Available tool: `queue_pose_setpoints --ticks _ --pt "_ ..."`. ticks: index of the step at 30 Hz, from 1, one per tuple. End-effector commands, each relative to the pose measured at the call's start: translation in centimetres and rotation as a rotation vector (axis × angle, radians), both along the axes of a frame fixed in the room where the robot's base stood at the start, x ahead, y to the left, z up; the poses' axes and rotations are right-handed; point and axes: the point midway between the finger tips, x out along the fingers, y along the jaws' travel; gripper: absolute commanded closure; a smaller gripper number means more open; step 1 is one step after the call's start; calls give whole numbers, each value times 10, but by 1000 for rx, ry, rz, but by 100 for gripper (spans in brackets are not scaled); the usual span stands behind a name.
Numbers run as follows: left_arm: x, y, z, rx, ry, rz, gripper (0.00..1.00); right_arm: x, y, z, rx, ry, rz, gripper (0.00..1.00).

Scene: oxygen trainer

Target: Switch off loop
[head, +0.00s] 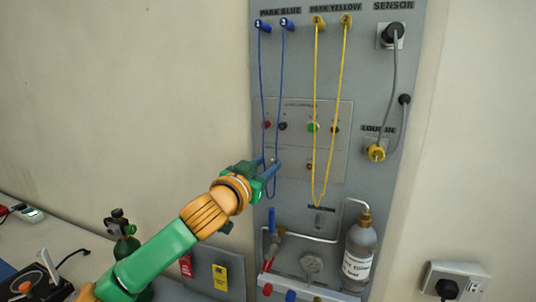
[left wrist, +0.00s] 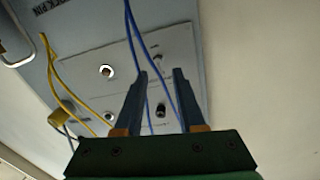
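A grey inset control plate (head: 345,108) sits on the wall panel and carries several small controls. They include a red one (head: 267,125), a black one (head: 283,126), a green one (head: 313,127) and a lower red one (head: 309,167). Their labels are too small to read, so I cannot tell which switches the loop. My left gripper (head: 271,166) is open in front of the plate's lower left part. In the left wrist view the fingers (left wrist: 160,75) are apart, with a dark knob (left wrist: 160,110) showing between them. My right gripper is not in view.
Blue cords (head: 262,80) hang close to the left gripper, and yellow cords (head: 316,90) hang to its right. A yellow loop plug (head: 376,152) sits at the right. A grey bottle (head: 361,245) and a gauge (head: 312,263) are below. Bare wall lies at left.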

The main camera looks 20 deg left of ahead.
Motion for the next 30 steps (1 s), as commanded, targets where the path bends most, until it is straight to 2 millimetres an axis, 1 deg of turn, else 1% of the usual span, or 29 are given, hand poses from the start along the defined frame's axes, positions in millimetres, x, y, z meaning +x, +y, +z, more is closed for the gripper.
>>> queue_pose_setpoints --ticks 1,4,11,12,14,15,22,25,28,30 --pt "6 -1 3 -1 3 0 61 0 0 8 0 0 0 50" --pt "12 -2 1 1 0 0 61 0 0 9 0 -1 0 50" --pt "14 -2 -2 2 0 -1 61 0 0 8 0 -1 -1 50" --pt "14 -2 -2 2 0 -1 72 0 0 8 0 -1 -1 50" --pt "14 -2 -2 2 0 -1 88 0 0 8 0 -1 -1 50" --pt "14 -2 -2 2 0 -1 99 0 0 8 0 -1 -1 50" --pt "13 -2 -2 2 0 -1 100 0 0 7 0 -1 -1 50" --pt "13 -2 -4 1 -7 -1 100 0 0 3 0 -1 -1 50" --pt "13 -2 -8 0 -28 -1 100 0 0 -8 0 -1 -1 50" --pt "13 -2 -13 -3 -56 0 100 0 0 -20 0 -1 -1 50"
